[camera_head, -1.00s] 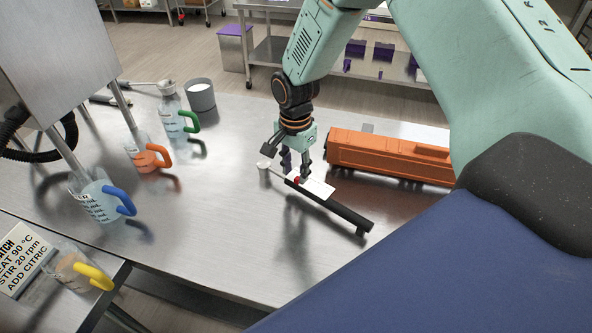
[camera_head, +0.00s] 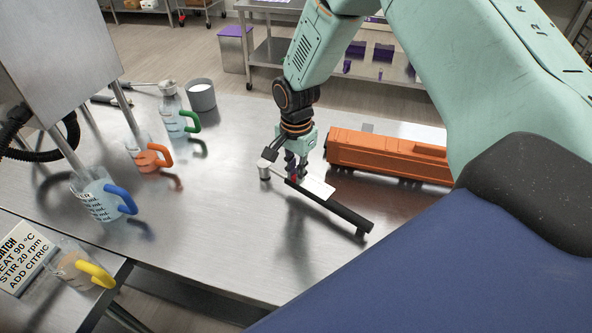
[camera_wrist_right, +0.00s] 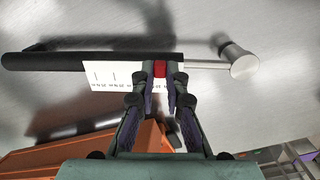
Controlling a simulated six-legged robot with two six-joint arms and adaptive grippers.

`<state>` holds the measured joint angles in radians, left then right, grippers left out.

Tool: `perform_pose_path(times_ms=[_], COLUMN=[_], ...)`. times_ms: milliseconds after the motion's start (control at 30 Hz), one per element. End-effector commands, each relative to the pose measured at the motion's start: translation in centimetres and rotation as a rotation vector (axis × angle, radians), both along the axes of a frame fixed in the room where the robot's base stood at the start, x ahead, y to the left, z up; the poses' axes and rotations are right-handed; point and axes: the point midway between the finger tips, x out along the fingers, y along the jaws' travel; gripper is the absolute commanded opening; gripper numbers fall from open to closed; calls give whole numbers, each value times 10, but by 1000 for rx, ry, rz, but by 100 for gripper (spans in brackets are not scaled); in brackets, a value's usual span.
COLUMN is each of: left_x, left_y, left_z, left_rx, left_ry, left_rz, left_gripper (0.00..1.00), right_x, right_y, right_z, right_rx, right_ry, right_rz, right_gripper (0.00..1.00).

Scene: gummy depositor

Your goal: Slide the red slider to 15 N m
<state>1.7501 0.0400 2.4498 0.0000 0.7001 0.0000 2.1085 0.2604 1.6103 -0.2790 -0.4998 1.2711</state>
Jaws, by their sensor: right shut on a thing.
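A torque wrench with a black handle (camera_head: 338,211) lies on the steel table, its metal shaft and round head (camera_head: 265,171) to the left. A white scale card (camera_head: 318,188) with printed marks lies along it and also shows in the right wrist view (camera_wrist_right: 112,78); its numbers are too small to read surely. The red slider (camera_wrist_right: 160,68) sits on the shaft at the card's end nearest the head. My right gripper (camera_wrist_right: 160,82) is shut on the red slider, a finger on each side. It also shows in the head view (camera_head: 295,171). My left gripper is not in view.
Jugs with green (camera_head: 191,122), orange (camera_head: 158,154) and blue (camera_head: 123,199) handles and a grey cup (camera_head: 201,96) stand on the left. The table between jugs and wrench is clear.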

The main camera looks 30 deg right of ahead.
Motion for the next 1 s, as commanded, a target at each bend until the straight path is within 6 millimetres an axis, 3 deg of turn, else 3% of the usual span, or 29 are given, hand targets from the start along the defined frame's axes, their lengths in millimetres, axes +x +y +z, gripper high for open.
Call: perform_pose_path(times_ms=[467, 800, 1000], left_x=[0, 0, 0], left_y=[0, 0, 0], left_z=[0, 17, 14], left_rx=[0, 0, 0], left_ry=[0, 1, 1], left_rz=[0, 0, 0], left_gripper=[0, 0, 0], right_x=[0, -11, -9], right_y=[0, -4, -3], right_z=[1, 3, 1], right_rx=[-1, 0, -1], right_ry=[-1, -1, -1], right_rz=[0, -1, 0], right_gripper=[0, 0, 0])
